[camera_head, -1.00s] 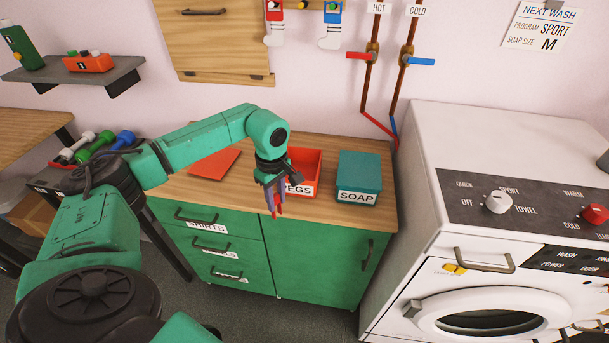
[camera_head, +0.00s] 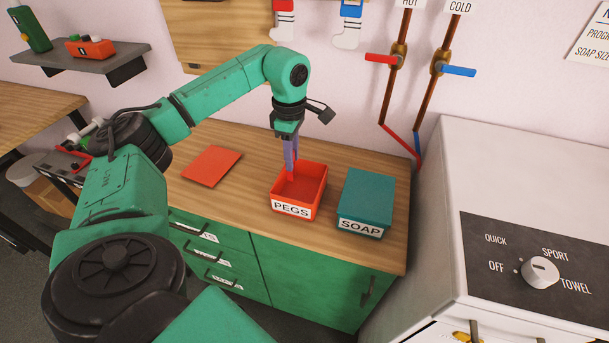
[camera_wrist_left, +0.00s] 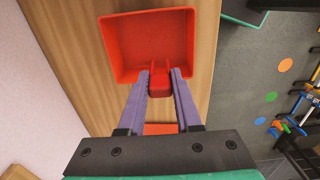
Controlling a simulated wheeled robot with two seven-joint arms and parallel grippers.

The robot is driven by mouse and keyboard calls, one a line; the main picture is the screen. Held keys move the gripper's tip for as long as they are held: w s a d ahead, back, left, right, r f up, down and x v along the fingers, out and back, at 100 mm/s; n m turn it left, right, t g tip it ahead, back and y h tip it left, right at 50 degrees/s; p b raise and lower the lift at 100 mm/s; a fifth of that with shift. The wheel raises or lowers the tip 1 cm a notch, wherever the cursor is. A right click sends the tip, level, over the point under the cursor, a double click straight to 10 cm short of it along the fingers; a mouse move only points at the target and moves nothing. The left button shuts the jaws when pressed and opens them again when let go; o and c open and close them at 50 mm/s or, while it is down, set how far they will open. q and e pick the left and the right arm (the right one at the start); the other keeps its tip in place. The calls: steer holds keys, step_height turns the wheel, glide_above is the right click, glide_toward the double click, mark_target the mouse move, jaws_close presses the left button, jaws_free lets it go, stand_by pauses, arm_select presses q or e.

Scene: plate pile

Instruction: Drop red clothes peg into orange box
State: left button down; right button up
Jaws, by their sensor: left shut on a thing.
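The orange box (camera_head: 291,209) with a PEGS label stands open on the wooden counter, and its empty inside shows in the left wrist view (camera_wrist_left: 120,52). My left gripper (camera_head: 291,172) points down over the box's back-left part in the head view. In the left wrist view my left gripper (camera_wrist_left: 160,80) is shut on the red peg (camera_wrist_left: 159,82), which sits between the purple fingers. The peg overlaps the box's near edge in that view. In the head view the peg barely shows against the red-orange box. My right gripper is not in view.
A teal SOAP box (camera_head: 366,199) stands right of the orange box. A flat orange-red lid (camera_head: 211,165) lies on the counter (camera_head: 235,205) to the left. The white washing machine (camera_head: 530,190) stands at the right, and pipes with red and blue taps run up the wall.

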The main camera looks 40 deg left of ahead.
arm_select(q)
steer(key=f+b, duration=0.2)
steer(key=f, duration=0.2)
steer(key=shift+w, duration=0.2)
steer(key=c, duration=0.6)
jaws_free()
steer(key=shift+s, duration=0.1)
steer(key=shift+o, duration=0.4)
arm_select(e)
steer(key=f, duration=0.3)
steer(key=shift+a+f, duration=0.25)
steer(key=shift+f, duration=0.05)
